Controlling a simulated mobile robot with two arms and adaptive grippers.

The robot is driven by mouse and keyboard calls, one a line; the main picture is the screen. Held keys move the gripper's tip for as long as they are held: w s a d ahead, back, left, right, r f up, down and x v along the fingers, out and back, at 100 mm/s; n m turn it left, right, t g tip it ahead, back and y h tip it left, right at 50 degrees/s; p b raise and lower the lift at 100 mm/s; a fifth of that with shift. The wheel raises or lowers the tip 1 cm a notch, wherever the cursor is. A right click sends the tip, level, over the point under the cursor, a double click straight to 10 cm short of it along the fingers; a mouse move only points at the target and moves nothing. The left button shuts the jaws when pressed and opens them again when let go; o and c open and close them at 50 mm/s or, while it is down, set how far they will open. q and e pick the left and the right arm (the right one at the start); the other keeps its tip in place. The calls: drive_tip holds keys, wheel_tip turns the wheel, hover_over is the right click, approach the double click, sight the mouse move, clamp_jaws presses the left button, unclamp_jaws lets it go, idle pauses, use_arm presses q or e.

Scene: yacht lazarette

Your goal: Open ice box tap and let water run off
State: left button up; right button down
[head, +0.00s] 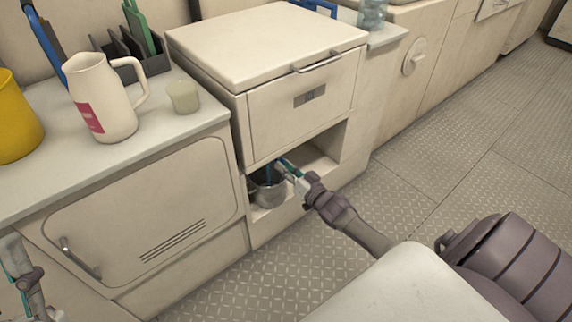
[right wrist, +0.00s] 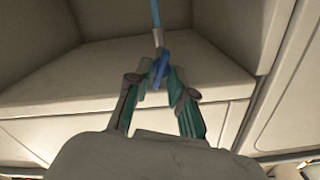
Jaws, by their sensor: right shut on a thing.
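The ice box (head: 285,50) is a cream cabinet with a closed lid and a niche below. A metal pot (head: 268,190) stands in the niche. My right gripper (head: 285,168) reaches into the niche above the pot's right side. In the right wrist view, my right gripper (right wrist: 162,88) is shut on the tap's blue lever (right wrist: 158,71), below a grey spout (right wrist: 158,38). A thin light-blue streak (right wrist: 155,12), apparently running water, extends from the spout. In the head view a blue streak (head: 268,172) shows above the pot. My left gripper (head: 15,262) is partly visible at the lower left; its opening is unclear.
A white jug (head: 105,100), a candle (head: 183,96) and a yellow container (head: 15,120) stand on the left counter (head: 165,125). A closed vented locker door (head: 140,215) is below. The niche walls are close around my right gripper. The patterned floor (head: 420,150) is clear.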

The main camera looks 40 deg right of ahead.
use_arm(q)
drive_tip(key=shift+w+d+f+g+y+p, duration=0.15)
drive_tip(key=shift+w+f+g+y+p, duration=0.2)
drive_tip(key=shift+w+f+g, duration=0.6)
drive_tip(key=shift+w+d+f+g+y+p, duration=0.15)
drive_tip(key=shift+w+f+g+y, duration=0.3)
drive_tip(key=shift+w+f+g, duration=0.45)
use_arm(e)
drive_tip(key=shift+n, duration=2.1)
use_arm(q)
drive_tip(key=shift+w, duration=0.2)
use_arm(e)
drive_tip(key=c, duration=1)
unclamp_jaws()
drive_tip(key=shift+s, duration=0.15)
drive_tip(key=s, duration=0.8)
drive_tip(key=s+d, duration=0.1)
drive_tip(key=s, duration=0.2)
drive_tip(key=shift+s, duration=0.4)
